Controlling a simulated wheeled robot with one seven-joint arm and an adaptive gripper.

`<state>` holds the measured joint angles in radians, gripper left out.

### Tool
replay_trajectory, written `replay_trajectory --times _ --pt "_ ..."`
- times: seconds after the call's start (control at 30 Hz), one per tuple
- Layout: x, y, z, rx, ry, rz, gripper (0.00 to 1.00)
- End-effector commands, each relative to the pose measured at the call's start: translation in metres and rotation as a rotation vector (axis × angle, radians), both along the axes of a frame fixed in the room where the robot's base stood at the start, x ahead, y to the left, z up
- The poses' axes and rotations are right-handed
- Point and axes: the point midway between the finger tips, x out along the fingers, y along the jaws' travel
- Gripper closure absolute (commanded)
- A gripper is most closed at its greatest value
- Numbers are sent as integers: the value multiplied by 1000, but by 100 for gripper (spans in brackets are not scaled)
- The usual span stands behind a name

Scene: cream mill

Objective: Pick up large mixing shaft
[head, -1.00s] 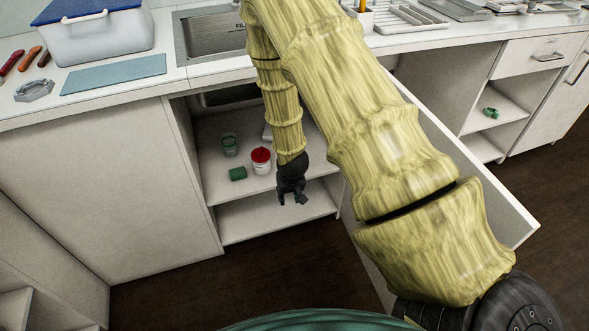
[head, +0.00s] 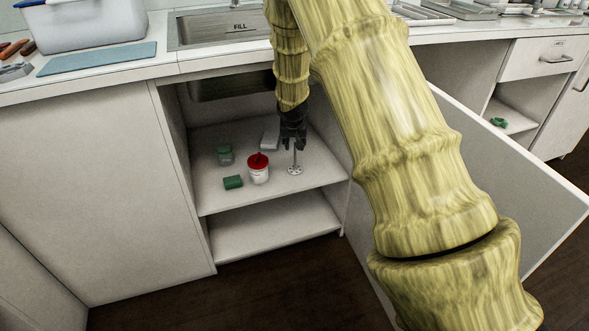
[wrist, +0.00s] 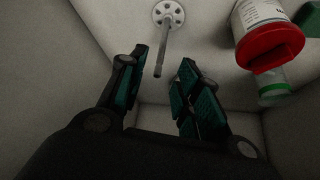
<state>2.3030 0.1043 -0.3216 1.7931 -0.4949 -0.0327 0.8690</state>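The large mixing shaft (head: 295,163) stands upright on the upper cabinet shelf, a thin grey rod on a round disc with holes. In the wrist view its disc (wrist: 168,13) is at the top and its rod points toward me. My gripper (head: 293,148) is directly above the shaft, pointing down. In the wrist view my gripper (wrist: 163,60) is open, with a finger on each side of the rod's upper end. No finger clearly touches the rod. In the head view my fingers hide the rod's top.
A green block (head: 233,182) and a green-lidded jar (head: 225,155) are farther left. A white object (head: 270,139) lies behind. An open door (head: 500,170) bounds the right side.

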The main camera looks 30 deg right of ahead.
Motion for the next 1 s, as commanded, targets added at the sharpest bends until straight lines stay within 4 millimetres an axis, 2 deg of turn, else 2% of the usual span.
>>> replay_trajectory --times 0.1,0.37,0.63,0.8,1.0 --pt "7 -5 -19 1 1 0 67" --pt "17 -13 -37 0 0 0 67" --pt "32 -24 -66 1 1 -1 67" --pt "37 -27 -74 1 0 0 67" --pt "38 -28 -74 1 -1 0 67"
